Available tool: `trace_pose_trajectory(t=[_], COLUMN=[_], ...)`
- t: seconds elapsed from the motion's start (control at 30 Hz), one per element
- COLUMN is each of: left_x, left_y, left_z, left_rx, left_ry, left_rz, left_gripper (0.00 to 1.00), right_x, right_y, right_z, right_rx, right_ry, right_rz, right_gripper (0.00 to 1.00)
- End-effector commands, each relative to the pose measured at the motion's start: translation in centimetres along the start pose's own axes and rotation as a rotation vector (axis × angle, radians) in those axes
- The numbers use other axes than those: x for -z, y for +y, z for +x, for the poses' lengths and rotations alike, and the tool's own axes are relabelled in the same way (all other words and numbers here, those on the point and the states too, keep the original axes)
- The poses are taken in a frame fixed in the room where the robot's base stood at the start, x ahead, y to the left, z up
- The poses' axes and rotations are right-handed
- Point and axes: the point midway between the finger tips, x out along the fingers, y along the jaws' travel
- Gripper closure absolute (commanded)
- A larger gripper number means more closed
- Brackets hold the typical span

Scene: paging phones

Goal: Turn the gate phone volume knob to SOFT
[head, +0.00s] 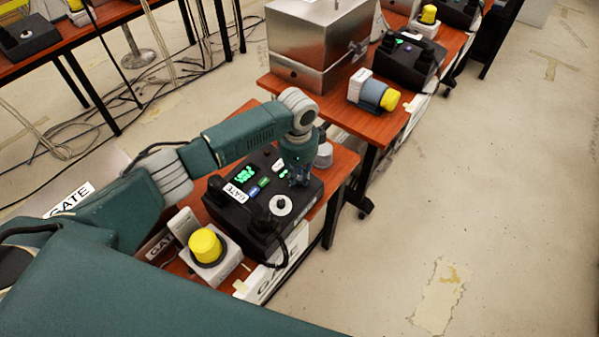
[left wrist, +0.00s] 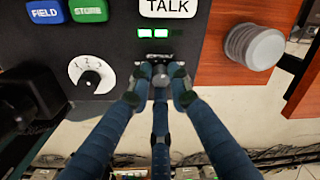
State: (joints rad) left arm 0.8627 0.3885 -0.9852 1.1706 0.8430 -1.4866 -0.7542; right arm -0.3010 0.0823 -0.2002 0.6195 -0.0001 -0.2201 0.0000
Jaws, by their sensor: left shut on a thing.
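The gate phone (head: 237,214) is a black console on a reddish wooden table, with a "GATE" label, green display and coloured buttons. My left gripper (head: 299,181) reaches down onto its right end. In the left wrist view the left gripper's fingers (left wrist: 160,84) are closed around a small grey knob (left wrist: 160,71) near the panel's edge, below two green lights (left wrist: 152,33) and the white TALK button (left wrist: 168,7). The fingers partly cover the knob; its pointer and markings are not readable. A white numbered dial (left wrist: 91,75) is left of it. My right gripper is not in view.
A yellow-topped white box (head: 208,246) stands beside the phone. A grey round cap (left wrist: 255,46) sits on the wood right of the panel. Floor at right is clear.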

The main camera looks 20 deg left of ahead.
Motion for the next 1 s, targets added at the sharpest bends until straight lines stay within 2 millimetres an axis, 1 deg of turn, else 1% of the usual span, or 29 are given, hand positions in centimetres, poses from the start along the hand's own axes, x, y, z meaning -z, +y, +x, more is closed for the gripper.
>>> trace_pose_trajectory(t=[0.03, 0.1, 0.3, 0.5, 0.7, 1.0], left_x=[-0.2, -0.2, -0.2, -0.1, -0.2, -0.2], left_y=[-0.1, 0.0, 0.1, 0.1, 0.2, 0.2], left_z=[-0.6, -0.6, -0.6, -0.5, -0.3, -0.1], left_rx=[0.005, 0.012, 0.035, 0.056, 0.07, 0.08], left_ry=[-0.002, -0.001, 0.003, 0.007, 0.009, 0.011], left_rz=[-0.037, -0.09, -0.251, -0.393, -0.495, -0.56], left_gripper=[1.0, 1.0, 1.0, 1.0, 1.0, 1.0], right_x=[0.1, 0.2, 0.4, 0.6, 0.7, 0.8], right_y=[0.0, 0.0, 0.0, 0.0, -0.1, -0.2], right_z=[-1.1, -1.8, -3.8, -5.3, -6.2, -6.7], right_rx=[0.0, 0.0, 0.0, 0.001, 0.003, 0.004], right_ry=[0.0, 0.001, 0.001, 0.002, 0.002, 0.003], right_rz=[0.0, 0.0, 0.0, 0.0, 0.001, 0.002], right_gripper=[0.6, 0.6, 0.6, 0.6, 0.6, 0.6])
